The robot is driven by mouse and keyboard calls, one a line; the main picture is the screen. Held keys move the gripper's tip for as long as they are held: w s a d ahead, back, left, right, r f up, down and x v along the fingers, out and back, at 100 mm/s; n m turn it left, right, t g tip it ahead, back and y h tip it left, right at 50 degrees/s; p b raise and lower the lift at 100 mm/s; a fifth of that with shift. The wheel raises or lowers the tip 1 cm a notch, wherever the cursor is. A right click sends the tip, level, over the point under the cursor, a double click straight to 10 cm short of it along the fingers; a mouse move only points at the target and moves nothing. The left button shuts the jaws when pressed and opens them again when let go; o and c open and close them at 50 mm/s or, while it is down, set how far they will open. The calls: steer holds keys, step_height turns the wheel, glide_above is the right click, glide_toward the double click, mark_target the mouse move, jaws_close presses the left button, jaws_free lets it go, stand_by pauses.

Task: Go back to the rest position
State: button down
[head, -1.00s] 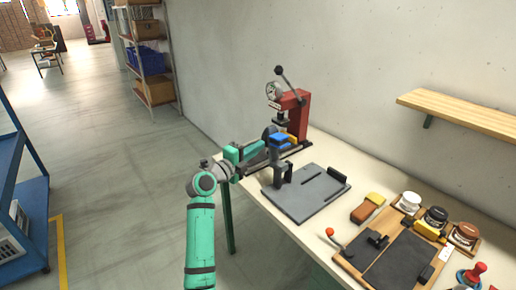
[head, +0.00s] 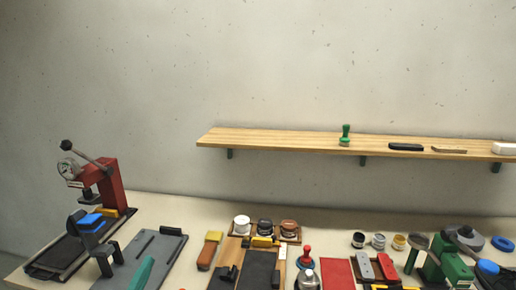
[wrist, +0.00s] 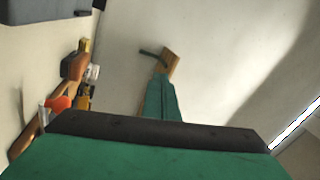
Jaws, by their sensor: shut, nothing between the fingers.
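My gripper (wrist: 160,82) shows in the wrist view as a narrow teal pair of fingers, closed together with nothing between them. Its wide green body with a dark edge fills the bottom of that view. The fingers point toward the pale wall, with the wooden shelf's end (wrist: 172,62) behind them. In the head view only a teal piece (head: 142,272) rises at the lower left, in front of the grey plate (head: 160,246); it appears to be part of my arm. The rest of the arm is out of that view.
A red press (head: 112,188) stands at the table's left end. A brown brush (head: 207,256), several jars, a red-knobbed stamp (head: 306,254) and a green machine (head: 445,262) crowd the table. A shelf (head: 290,140) juts from the wall above. The wall area above the press is clear.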

steer(key=s+d+f+n+t+y, duration=0.1)
steer(key=s+d+f+n, duration=0.3)
steer(key=d, duration=0.5)
steer(key=s+d+f+n, duration=0.25)
steer(key=s+d, duration=0.25)
steer(key=d, duration=0.4)
steer(key=s+d+f+n+t+y, duration=0.1)
steer(key=s+d+f+n, duration=0.3)
steer(key=d, duration=0.5)
steer(key=s+d+f+n+g, duration=0.1)
steer(key=s+d+f+g, duration=0.1)
steer(key=s, duration=0.8)
steer(key=s+d+f+n+g, duration=0.2)
steer(key=s+d, duration=0.3)
steer(key=s, duration=0.5)
steer(key=s+d+f+n+g, duration=0.2)
steer(key=s+d+g, duration=0.1)
steer(key=s, duration=0.6)
steer(key=shift+s+d+f+g+h, duration=0.15)
steer(key=shift+s+g+h, duration=0.25)
